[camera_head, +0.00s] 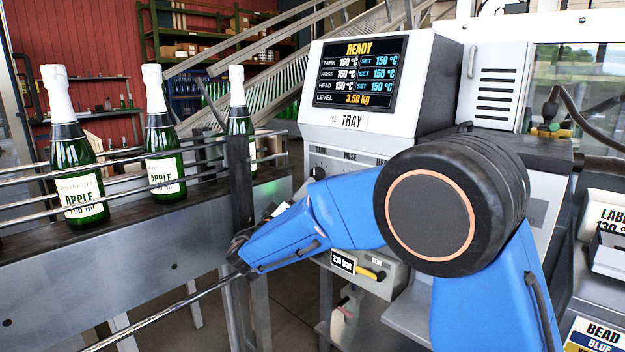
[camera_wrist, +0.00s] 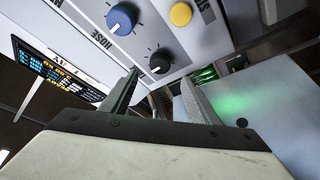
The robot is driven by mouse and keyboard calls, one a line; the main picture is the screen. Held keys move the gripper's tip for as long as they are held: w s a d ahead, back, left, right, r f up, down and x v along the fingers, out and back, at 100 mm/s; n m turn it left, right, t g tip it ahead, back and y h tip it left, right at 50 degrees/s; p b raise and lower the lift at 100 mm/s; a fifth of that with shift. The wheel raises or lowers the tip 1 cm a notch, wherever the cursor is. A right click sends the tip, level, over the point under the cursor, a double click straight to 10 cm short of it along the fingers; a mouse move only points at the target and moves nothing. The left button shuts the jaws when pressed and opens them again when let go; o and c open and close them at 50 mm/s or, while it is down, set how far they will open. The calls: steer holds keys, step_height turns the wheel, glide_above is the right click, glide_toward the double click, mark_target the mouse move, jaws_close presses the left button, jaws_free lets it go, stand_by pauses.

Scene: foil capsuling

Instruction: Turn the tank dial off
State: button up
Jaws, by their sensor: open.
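The tank dial is the small black knob (camera_wrist: 161,60) on the white control panel in the wrist view. It also shows as a dark knob (camera_head: 318,173) under the TANK label in the head view. My gripper (camera_wrist: 160,78) is open, its two fingers pointing at the panel with the black knob just beyond and between their tips. I see no contact, and the gap in depth is unclear. A blue knob (camera_wrist: 122,18) sits beside it at the HOSE label. In the head view my blue arm hides most of the panel and my gripper.
The display (camera_head: 358,75) above reads READY, with tank at 150 °C. A yellow button (camera_wrist: 181,14) is near the knobs. Left is a railed conveyor (camera_head: 120,255) with green bottles (camera_head: 78,170). A yellow-handled vent valve (camera_head: 372,273) sits below the panel.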

mark_target(315, 175)
steer(key=x, duration=0.8)
steer(key=c, duration=1)
